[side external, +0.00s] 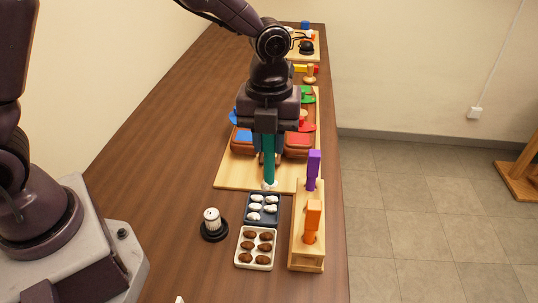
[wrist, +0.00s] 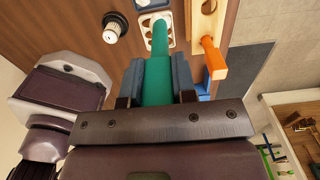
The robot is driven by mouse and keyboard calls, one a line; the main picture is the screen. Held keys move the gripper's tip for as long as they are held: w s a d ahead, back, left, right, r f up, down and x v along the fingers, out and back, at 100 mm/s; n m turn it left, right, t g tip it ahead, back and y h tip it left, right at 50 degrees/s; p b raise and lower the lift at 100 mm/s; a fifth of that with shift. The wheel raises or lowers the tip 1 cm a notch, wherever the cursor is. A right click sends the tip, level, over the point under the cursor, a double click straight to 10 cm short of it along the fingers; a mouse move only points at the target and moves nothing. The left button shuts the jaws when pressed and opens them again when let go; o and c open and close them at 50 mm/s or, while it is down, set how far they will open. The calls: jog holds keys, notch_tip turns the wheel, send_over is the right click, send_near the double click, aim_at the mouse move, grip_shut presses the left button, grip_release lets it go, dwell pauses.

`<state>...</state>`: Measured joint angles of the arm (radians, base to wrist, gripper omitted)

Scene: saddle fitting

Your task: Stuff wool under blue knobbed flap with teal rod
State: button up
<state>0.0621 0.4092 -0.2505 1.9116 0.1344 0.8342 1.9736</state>
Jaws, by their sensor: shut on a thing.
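My gripper (side external: 266,146) is shut on the teal rod (side external: 268,168), which points down. The rod and fingers also show in the wrist view, with the rod (wrist: 158,75) between the two fingers. A white tuft, likely wool (side external: 269,186), shows at the rod's lower end; whether it sticks to the rod or lies beneath it I cannot tell. More white wool pieces sit in a dark blue tray (side external: 249,222) just in front. A blue flap (side external: 244,136) on a brown block shows left of my gripper, partly hidden; its knob is not clear.
A red-topped brown block (side external: 298,152) stands right of my gripper on the light board (side external: 232,174). A wooden rack (side external: 306,262) holds a purple tool (side external: 313,168) and an orange tool (side external: 312,216). A white tray (side external: 240,262) of brown lumps and a white knurled cylinder (side external: 211,220) are nearer.

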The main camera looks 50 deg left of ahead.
notch_tip(320, 180, up, 6)
jog(key=shift+f, duration=0.1)
jog(key=w+a+n, duration=0.3)
jog(key=w+a, duration=0.4)
jog(key=a, duration=0.6)
jog(key=w+a+n, duration=0.3)
jog(key=w+a, duration=0.3)
jog(key=a, duration=0.6)
notch_tip(320, 180, down, 10)
jog(key=shift+w+a, duration=0.2)
jog(key=shift+a, duration=0.15)
jog(key=shift+f, duration=1.9)
jog(key=shift+r, duration=0.1)
notch_tip(320, 180, up, 8)
dwell(1.1)
